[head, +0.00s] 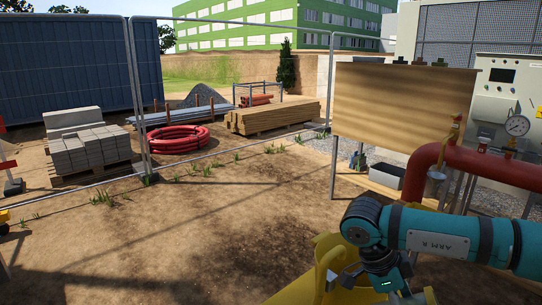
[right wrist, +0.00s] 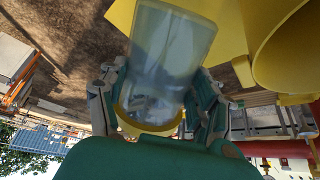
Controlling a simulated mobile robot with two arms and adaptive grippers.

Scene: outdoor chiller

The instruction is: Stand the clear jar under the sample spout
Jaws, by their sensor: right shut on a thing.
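The clear jar (right wrist: 170,55) shows in the right wrist view as a see-through cylinder with a yellow ring at its near end. My right gripper (right wrist: 155,105) is shut on it, with a finger on either side. In the head view my right gripper (head: 393,285) is low at the bottom right, cut off by the frame edge, and the jar cannot be made out there. A brass valve (head: 455,128) on the red pipe (head: 440,160) stands beyond my right arm; which part is the sample spout is unclear. My left gripper is not in view.
A yellow curved shape (head: 326,268) lies beside my right gripper. A panel with a gauge (head: 517,125) is at the right.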

